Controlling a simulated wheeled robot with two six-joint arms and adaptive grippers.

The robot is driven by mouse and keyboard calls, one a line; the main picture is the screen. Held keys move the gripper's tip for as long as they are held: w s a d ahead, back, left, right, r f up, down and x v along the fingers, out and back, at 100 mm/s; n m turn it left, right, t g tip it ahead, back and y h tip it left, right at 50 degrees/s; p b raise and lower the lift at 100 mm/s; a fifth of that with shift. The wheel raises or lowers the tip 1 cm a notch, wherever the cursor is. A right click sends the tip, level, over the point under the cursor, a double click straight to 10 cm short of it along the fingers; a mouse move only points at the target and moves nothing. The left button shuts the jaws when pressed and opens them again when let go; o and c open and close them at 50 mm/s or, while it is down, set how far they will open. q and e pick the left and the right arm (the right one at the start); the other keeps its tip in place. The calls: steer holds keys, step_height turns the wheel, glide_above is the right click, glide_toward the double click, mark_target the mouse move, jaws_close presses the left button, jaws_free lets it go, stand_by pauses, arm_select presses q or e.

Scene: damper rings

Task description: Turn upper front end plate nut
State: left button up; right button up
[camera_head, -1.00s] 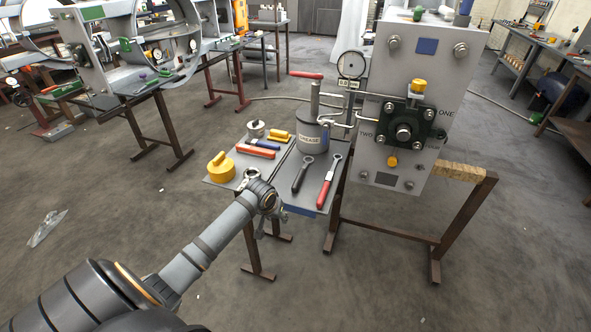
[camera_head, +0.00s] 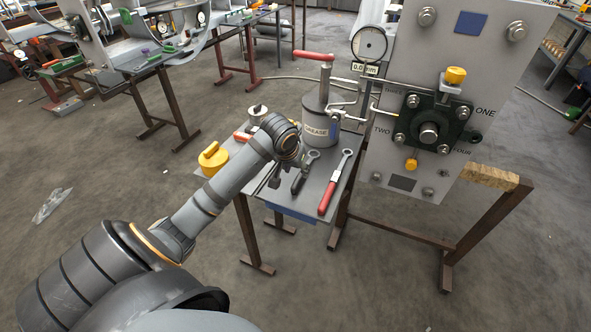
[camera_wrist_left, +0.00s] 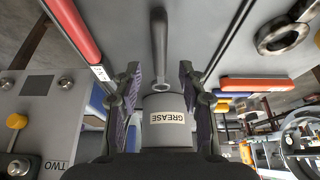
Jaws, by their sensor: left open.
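The grey end plate (camera_head: 400,100) stands upright on the right in the head view, with hex nuts at its corners. Its upper left nut (camera_head: 427,16) and upper right nut (camera_head: 517,30) are clear of any tool. A dark flange (camera_head: 433,124) with smaller nuts sits at its middle. A red-handled spanner (camera_head: 335,183) and a dark-handled one (camera_head: 305,172) lie on the small table. My left gripper (camera_head: 268,180) is over the table's left part, partly hidden by its wrist. In the left wrist view its fingers (camera_wrist_left: 158,75) are apart, with the dark spanner (camera_wrist_left: 158,45) visible beyond them.
A grease can (camera_head: 318,122) stands behind the spanners, with a red-handled lever above it and a dial gauge (camera_head: 369,43) nearby. A yellow weight-like object (camera_head: 213,158) sits at the table's left edge. The plate's brown stand (camera_head: 490,230) is at the right. Open floor lies in front.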

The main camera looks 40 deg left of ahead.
mark_target(299, 176)
arm_select(q)
steer(key=b+x, duration=0.4)
steer(key=shift+f+b, duration=0.3)
steer(key=shift+w+f+p, duration=0.45)
steer(key=shift+f+p, duration=0.05)
steer(key=shift+p, duration=0.2)
steer(key=shift+w+a+f, duration=0.1)
steer(key=shift+f, duration=0.15)
steer(key=shift+w+f, duration=0.1)
steer(key=shift+f, duration=0.1)
arm_select(e)
steer(key=f, duration=0.1)
steer(key=w+f, duration=0.2)
steer(key=f, duration=0.1)
steer(key=shift+w+d, duration=0.1)
arm_select(q)
steer(key=shift+c, duration=0.6)
arm_select(e)
steer(key=shift+w+t, duration=0.1)
steer(key=shift+t, duration=0.2)
arm_select(q)
jaws_close()
arm_select(e)
steer(key=shift+w, duration=0.15)
arm_select(q)
steer(key=shift+r, duration=0.1)
